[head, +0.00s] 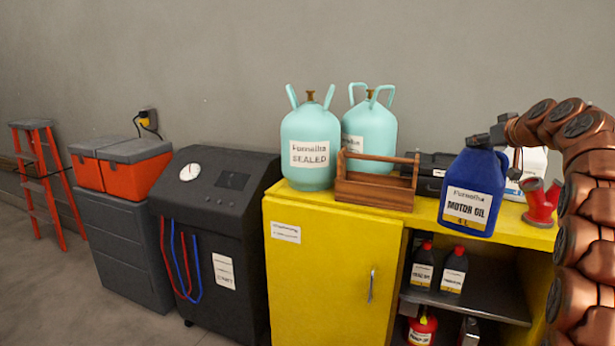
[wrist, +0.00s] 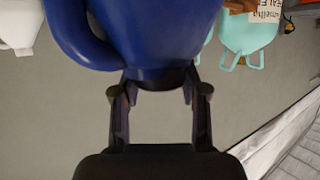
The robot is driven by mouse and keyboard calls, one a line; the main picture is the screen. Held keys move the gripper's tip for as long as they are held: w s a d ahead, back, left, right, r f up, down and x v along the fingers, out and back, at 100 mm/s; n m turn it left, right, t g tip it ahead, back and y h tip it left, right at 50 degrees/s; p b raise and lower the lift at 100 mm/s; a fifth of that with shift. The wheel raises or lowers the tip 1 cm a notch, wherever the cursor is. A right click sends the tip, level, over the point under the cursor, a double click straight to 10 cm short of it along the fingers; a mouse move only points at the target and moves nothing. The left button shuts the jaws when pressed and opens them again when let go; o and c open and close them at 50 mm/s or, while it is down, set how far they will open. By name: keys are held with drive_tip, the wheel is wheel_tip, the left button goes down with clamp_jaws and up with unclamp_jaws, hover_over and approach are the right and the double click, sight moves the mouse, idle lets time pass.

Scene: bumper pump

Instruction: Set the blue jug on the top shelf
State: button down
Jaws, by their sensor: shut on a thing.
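The blue jug (head: 473,192) is upright, with a white label reading MOTOR OIL. In the head view it is at the front edge of the yellow cabinet's top shelf (head: 420,212). I cannot tell whether its base touches the top or hangs just above or in front of it. My gripper (head: 500,133) comes from the right and is shut on the jug's neck and cap. In the wrist view the fingers (wrist: 162,92) close around the neck, below the jug's blue body (wrist: 160,35), which looks upside down there. The cap is mostly hidden.
Two teal tanks (head: 311,150), a wooden caddy (head: 375,190), a black case (head: 432,170) and a red fitting (head: 541,203) stand on the cabinet top. Several bottles stand in the open bay (head: 490,297) below. A dark machine (head: 215,240) stands left.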

sight(443, 195)
drive_tip(key=shift+w+a+f+m+h, duration=0.25)
drive_tip(key=shift+a+f+m+h, duration=0.05)
drive_tip(key=shift+a+f, duration=0.15)
drive_tip(key=f, duration=0.1)
drive_tip(key=a+f+m+h, duration=0.1)
drive_tip(key=f, duration=0.1)
drive_tip(key=w+a+f+h, duration=0.1)
drive_tip(key=f, duration=0.1)
drive_tip(key=shift+a+f+m, duration=0.2)
drive_tip(key=shift+m, duration=0.1)
drive_tip(key=a+f, duration=0.1)
drive_tip(key=f, duration=0.2)
drive_tip(key=s+a+f+m+h, duration=0.1)
drive_tip(key=a+f, duration=0.1)
drive_tip(key=s+a+f+h, duration=0.1)
drive_tip(key=a+f, duration=0.1)
drive_tip(key=f, duration=0.1)
drive_tip(key=shift+s+a+f+m+b, duration=0.2)
drive_tip(key=shift+f+m+b, duration=0.1)
drive_tip(key=shift+m, duration=0.1)
drive_tip(key=s+a+f+h, duration=0.1)
drive_tip(key=s+a+f, duration=1)
drive_tip(key=s, duration=0.1)
drive_tip(key=a, duration=0.7)
drive_tip(key=shift+s+m+b, duration=0.15)
drive_tip(key=shift+m+b, duration=0.15)
drive_tip(key=shift+m, duration=0.1)
drive_tip(key=shift+f, duration=0.1)
